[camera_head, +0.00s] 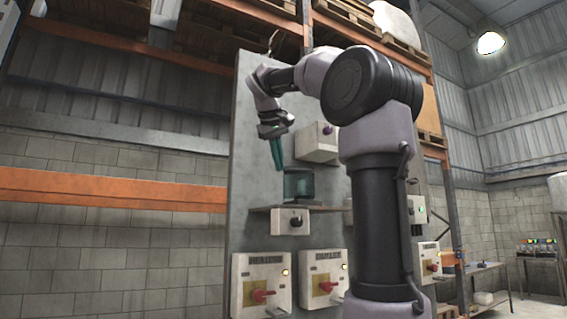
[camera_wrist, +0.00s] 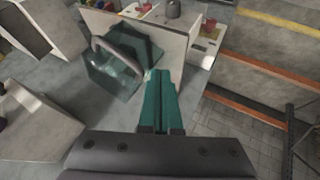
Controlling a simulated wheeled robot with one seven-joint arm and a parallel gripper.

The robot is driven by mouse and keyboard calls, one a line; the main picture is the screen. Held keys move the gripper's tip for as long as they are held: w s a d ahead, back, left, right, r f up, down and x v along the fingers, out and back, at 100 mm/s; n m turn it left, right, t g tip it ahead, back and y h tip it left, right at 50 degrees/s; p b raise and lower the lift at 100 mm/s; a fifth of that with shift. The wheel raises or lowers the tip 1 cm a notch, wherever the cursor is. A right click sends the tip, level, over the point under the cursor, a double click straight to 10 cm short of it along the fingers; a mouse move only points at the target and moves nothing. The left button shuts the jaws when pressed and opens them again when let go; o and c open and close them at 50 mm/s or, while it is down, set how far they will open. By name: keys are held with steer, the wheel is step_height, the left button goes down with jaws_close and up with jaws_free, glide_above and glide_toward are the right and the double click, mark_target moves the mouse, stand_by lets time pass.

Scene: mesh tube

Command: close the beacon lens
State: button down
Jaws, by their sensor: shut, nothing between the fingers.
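The beacon (camera_head: 299,186) is a teal, see-through glass body standing on a small shelf of the grey upright panel. In the wrist view its glass lens (camera_wrist: 112,76) shows left of my fingers, with a grey curved bar along it and darker teal glass behind. How far the lens stands open I cannot tell. My gripper (camera_head: 279,168) has teal fingers pointing down, just up and left of the beacon in the head view. In the wrist view the fingers (camera_wrist: 158,73) are together and empty, close beside the lens; whether they touch it I cannot tell.
The shelf (camera_head: 262,209) carries the beacon. Lower down are switch boxes with red handles (camera_head: 262,296).

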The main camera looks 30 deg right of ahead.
mark_target(299, 170)
steer(key=shift+w+d+r, duration=0.1)
steer(key=shift+w+d, duration=0.05)
steer(key=shift+d, duration=0.65)
steer(key=d+n, duration=0.1)
steer(key=s+d+n+y, duration=0.1)
steer(key=d, duration=0.1)
steer(key=d+n+t, duration=0.1)
steer(key=shift+s+d+y, duration=0.3)
steer(key=shift+d, duration=1.6)
steer(key=shift+s, duration=0.1)
